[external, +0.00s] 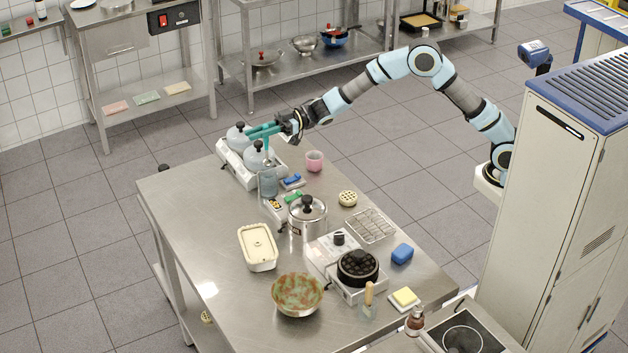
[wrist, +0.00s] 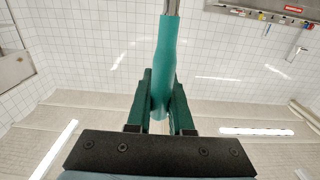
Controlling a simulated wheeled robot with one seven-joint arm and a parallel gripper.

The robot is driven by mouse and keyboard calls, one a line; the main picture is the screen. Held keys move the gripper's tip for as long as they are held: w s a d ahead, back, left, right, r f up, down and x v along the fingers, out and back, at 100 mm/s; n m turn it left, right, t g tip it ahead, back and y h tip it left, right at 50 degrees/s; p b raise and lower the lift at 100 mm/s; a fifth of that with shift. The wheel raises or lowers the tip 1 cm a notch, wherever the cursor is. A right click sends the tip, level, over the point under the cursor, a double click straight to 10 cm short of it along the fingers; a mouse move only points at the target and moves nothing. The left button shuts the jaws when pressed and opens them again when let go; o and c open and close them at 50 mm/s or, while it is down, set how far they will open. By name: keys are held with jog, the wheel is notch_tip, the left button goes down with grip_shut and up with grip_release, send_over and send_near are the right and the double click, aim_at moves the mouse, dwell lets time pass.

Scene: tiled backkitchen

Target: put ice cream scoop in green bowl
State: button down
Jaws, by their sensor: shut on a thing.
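The green bowl (external: 298,293), mottled with reddish brown, stands near the front edge of the steel table. My gripper (external: 265,132) is over the far left part of the table, well apart from the bowl. In the wrist view my gripper (wrist: 160,115) is shut on a teal handle with a metal shaft, which I take as the ice cream scoop (wrist: 165,60). The scoop's head is out of the wrist view. In the external view a clear blue-grey container (external: 268,183) stands below my gripper; I cannot tell whether the scoop's lower end is inside it.
A white unit with grey domed lids (external: 235,165) stands close to my gripper. A pink cup (external: 315,161) is nearby. The table's front left is clear.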

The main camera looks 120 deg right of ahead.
jog(key=w+a+r+n+g+y+p, duration=0.1)
jog(key=w+a+n+g+y+p, duration=0.25)
jog(key=a, duration=1.25)
jog(key=w+a+r+n+y+p, duration=0.2)
jog(key=w+a+n+y+p, duration=0.25)
jog(key=a, duration=1.05)
jog(key=w+a+r+n+g+y+p, duration=0.15)
jog(key=w+a+y+p, duration=0.45)
jog(key=a, duration=1)
notch_tip(320, 180, down, 14)
jog(key=h+b, duration=0.1)
jog(key=b, duration=0.7)
jog(key=shift+w+b, duration=0.3)
jog(key=shift+w, duration=0.05)
jog(key=shift+m, duration=0.25)
jog(key=c, duration=0.7)
grip_release()
jog(key=shift+c, duration=0.2)
